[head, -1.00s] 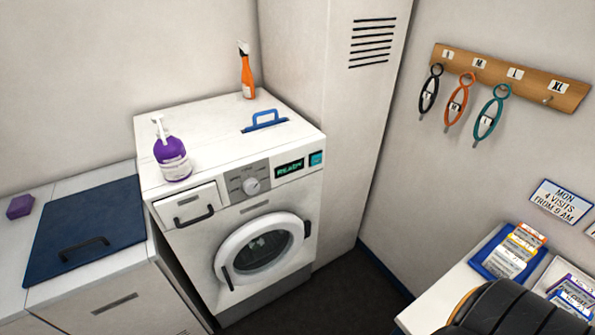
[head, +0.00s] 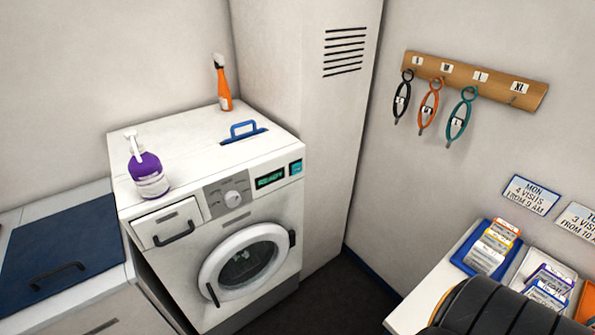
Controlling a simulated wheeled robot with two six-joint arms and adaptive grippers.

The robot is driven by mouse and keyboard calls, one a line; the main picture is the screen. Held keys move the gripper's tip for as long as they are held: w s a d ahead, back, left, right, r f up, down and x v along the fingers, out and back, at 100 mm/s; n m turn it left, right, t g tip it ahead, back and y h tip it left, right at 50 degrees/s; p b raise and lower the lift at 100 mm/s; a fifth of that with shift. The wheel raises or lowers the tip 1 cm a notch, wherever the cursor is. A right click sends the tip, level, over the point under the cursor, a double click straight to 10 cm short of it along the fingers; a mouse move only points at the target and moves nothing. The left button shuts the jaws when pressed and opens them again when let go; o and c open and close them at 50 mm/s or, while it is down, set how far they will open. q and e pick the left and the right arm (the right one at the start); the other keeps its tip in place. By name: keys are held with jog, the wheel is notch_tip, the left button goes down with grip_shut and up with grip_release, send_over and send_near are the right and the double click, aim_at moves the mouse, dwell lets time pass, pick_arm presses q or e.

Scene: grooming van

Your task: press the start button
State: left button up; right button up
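The washing machine (head: 180,262) stands left of the middle in the head view, with its round door (head: 244,262) closed. On its front panel are a dial (head: 233,198), a lit display (head: 270,180) with green text that appears to say READY, and a small teal square button (head: 296,167) at the panel's right end. The label on the button is too small to read. Neither of my gripper's fingers shows. A dark ribbed part, probably mine, fills the bottom right corner.
A counter (head: 435,297) with card trays is at lower right. Dark floor (head: 345,290) lies between.

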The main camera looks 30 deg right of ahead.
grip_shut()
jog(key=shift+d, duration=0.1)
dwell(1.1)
